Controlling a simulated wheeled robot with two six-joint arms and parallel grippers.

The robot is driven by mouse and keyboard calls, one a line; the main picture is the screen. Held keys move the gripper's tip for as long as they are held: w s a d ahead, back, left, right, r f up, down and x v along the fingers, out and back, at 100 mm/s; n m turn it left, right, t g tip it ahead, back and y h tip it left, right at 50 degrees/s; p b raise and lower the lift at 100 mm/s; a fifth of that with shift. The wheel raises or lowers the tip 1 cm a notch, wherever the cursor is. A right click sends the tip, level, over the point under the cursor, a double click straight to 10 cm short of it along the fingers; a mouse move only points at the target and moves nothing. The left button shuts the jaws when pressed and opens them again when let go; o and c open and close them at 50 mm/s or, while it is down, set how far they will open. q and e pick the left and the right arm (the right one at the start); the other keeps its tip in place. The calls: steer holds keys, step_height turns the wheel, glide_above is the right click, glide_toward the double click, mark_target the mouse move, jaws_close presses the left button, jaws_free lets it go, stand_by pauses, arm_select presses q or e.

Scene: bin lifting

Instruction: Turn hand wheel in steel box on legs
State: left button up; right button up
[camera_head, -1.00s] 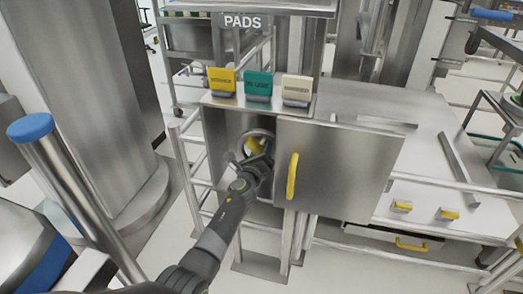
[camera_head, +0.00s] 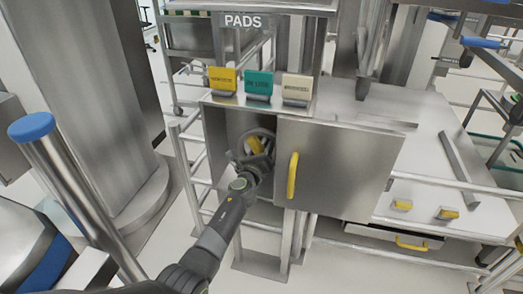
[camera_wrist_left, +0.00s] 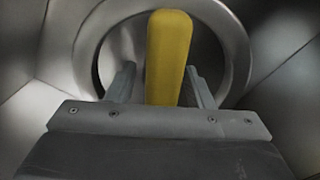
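The steel box on legs (camera_head: 335,165) stands at centre in the head view, its door swung open to the right with a yellow door handle (camera_head: 292,175). The hand wheel (camera_head: 270,134) is a grey metal ring inside the box, partly hidden by my left gripper (camera_head: 254,156). The ring also shows in the left wrist view (camera_wrist_left: 238,55). The wheel's yellow grip (camera_wrist_left: 168,55) stands between the two fingers of my left gripper (camera_wrist_left: 160,85). The fingers are apart, with a visible gap beside the grip. My right gripper is not in view.
Yellow, teal and cream label blocks (camera_head: 258,86) stand on the box top. A steel bench (camera_head: 425,150) is at right. A blue-capped post (camera_head: 32,128) and a wide steel column (camera_head: 90,90) are at left. The box walls enclose the gripper closely.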

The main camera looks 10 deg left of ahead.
arm_select(q)
steer(key=shift+s+r+p, duration=0.1)
steer(key=shift+s+p, duration=0.35)
steer(key=shift+s, duration=0.1)
steer(key=s+p, duration=0.5)
steer(key=s, duration=1.1)
steer(key=shift+s+a+p, duration=0.2)
steer(key=shift+a+p, duration=0.1)
steer(key=shift+p, duration=0.1)
stand_by(3.4)
